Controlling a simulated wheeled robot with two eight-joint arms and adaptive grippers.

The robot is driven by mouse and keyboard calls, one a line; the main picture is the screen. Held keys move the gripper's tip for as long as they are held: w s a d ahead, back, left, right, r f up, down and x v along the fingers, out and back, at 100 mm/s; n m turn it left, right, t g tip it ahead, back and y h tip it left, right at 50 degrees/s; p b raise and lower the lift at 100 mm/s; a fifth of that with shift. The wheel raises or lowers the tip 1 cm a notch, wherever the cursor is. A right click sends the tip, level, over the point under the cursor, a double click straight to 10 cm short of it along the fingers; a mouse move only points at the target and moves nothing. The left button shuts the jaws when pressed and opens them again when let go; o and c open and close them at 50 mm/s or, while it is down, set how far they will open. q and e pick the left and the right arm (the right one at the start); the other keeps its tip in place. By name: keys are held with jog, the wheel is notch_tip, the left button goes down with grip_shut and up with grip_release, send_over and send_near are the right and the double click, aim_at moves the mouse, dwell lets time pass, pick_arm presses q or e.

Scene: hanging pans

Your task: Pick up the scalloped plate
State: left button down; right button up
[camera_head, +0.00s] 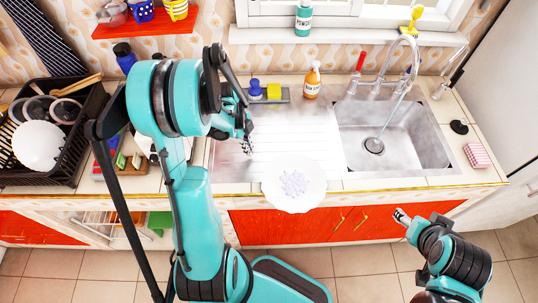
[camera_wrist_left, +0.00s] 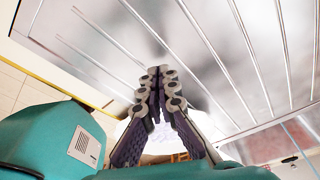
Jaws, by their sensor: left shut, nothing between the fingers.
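The scalloped plate (camera_head: 293,185) is white with a pale lilac pattern in its middle. It lies at the front edge of the counter by the drainboard, with its near rim reaching past the edge. My left gripper (camera_head: 247,148) is above the drainboard, to the left of and behind the plate, apart from it. In the left wrist view its fingers (camera_wrist_left: 160,75) meet at the tips with nothing between them. Part of the plate (camera_wrist_left: 200,122) shows behind the fingers there. My right gripper (camera_head: 402,216) is low in front of the cabinets; its fingers are too small to read.
The steel sink (camera_head: 420,150) with a tap is to the right of the plate. An orange soap bottle (camera_head: 312,80) and a sponge tray (camera_head: 283,95) stand behind the drainboard (camera_head: 305,130). A black dish rack (camera_head: 75,165) with dishes is at the left.

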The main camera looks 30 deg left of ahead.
aim_at(273, 164)
pick_arm(q)
jog(key=d, duration=0.4)
jog(key=d+b, duration=0.1)
jog(key=d, duration=0.7)
jog(key=shift+w, duration=0.35)
jog(key=shift+f+b, duration=0.8)
jog(key=shift+b, duration=0.05)
jog(key=shift+s+a, duration=0.1)
jog(key=shift+a, duration=1.35)
